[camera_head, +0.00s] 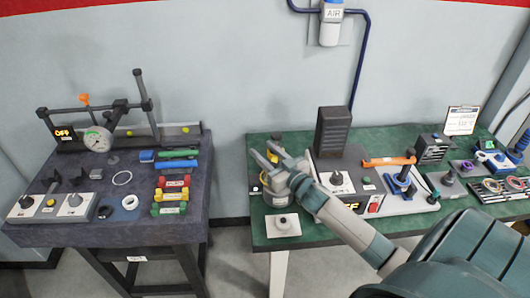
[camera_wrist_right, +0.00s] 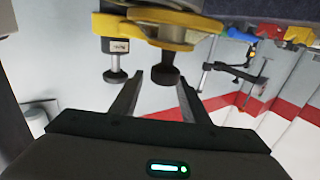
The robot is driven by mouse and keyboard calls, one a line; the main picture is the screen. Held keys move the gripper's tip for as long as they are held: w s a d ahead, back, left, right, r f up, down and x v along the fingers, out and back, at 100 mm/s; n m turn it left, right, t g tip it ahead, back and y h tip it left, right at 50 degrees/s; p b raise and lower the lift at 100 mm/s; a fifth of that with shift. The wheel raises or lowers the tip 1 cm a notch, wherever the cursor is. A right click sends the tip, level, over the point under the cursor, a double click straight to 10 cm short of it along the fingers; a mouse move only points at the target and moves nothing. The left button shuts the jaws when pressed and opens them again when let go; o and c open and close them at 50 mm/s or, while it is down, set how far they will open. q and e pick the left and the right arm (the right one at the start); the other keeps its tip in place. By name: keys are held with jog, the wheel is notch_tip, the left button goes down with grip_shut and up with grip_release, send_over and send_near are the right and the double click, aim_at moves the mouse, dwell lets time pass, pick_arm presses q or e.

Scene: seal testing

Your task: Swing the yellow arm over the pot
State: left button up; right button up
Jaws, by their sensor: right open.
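My right gripper (camera_head: 264,151) is open above the left end of the green table. Its fingers reach toward a dark-knobbed device there, largely hidden behind them; only a bit of yellow (camera_head: 263,178) shows beside the gripper. In the right wrist view, the yellow arm (camera_wrist_right: 178,37) crosses the top of the picture. A black knob (camera_wrist_right: 165,76) on a stem hangs from it in the picture, between the open fingertips (camera_wrist_right: 160,84), without clear contact. A second screw with a black foot (camera_wrist_right: 116,66) is to its left. I cannot make out the pot clearly. My left gripper is out of view.
The green table (camera_head: 262,234) also holds a small white plate with a knob (camera_head: 283,224), a black tower (camera_head: 332,132), an orange bar (camera_head: 388,161) and several fittings. A dark table (camera_head: 130,236) with a gauge (camera_head: 97,139) stands left, across a floor gap.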

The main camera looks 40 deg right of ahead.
jog(key=s+d+r+p, duration=0.5)
jog(key=s+r+p, duration=0.2)
jog(key=s, duration=0.3)
jog(key=shift+s+r+p, duration=0.25)
jog(key=shift+s+p, duration=0.1)
jog(key=shift+p, duration=0.4)
